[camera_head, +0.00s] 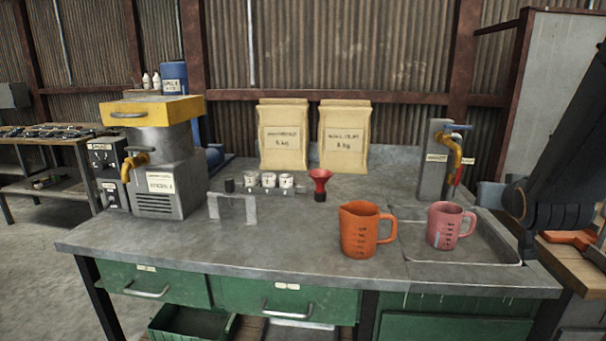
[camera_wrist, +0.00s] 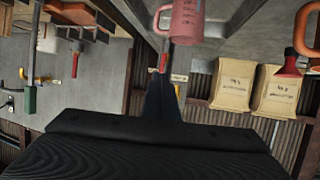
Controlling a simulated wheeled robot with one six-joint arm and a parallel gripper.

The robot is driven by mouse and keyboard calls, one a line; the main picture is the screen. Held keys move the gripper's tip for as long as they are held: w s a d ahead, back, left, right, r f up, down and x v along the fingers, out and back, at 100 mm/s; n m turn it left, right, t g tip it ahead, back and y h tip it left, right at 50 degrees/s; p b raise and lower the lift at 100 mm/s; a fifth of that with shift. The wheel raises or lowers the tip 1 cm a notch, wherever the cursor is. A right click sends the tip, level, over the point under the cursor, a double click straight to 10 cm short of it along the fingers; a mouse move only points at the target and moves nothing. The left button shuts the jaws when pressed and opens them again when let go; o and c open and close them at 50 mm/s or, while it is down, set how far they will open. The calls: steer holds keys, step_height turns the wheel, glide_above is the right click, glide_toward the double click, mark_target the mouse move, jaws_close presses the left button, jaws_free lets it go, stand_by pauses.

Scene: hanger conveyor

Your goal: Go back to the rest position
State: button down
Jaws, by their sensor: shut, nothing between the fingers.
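My gripper (camera_wrist: 161,80) shows in the wrist view as dark, narrow fingers shut together, with nothing between them. They reach from a wide black body at the bottom of that view. The wrist view shows the scene upside down. My dark arm (camera_head: 568,140) stands at the right edge of the head view, right of the sink. A pink measuring jug (camera_head: 446,228) stands upright in the sink, and it also shows at the top of the wrist view (camera_wrist: 186,20). The gripper is apart from the jug.
An orange jug (camera_head: 359,232) and a red funnel (camera_head: 319,183) stand on the grey workbench (camera_head: 290,238). A tap post (camera_head: 434,170) rises behind the sink. Two paper bags (camera_head: 284,135) and a dispenser (camera_head: 163,180) stand farther left. Hand tools (camera_wrist: 75,58) hang at left in the wrist view.

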steer(key=s+a+f+n+g+y, duration=0.1)
steer(key=s+a+f+g+y, duration=0.15)
steer(key=a+f, duration=0.45)
steer(key=s+a+f+n+g+y, duration=0.1)
steer(key=a+f+g+y, duration=0.2)
steer(key=a, duration=0.6)
steer(key=s+a+f+n+g, duration=0.1)
steer(key=s+a+f+g, duration=0.2)
steer(key=s+a, duration=0.3)
steer(key=s+a+f+n+g+p, duration=0.1)
steer(key=s+a+f+n+g, duration=0.1)
steer(key=s+a, duration=0.5)
steer(key=shift+f+g+y, duration=0.35)
steer(key=shift+f+g, duration=0.35)
steer(key=shift+g, duration=0.15)
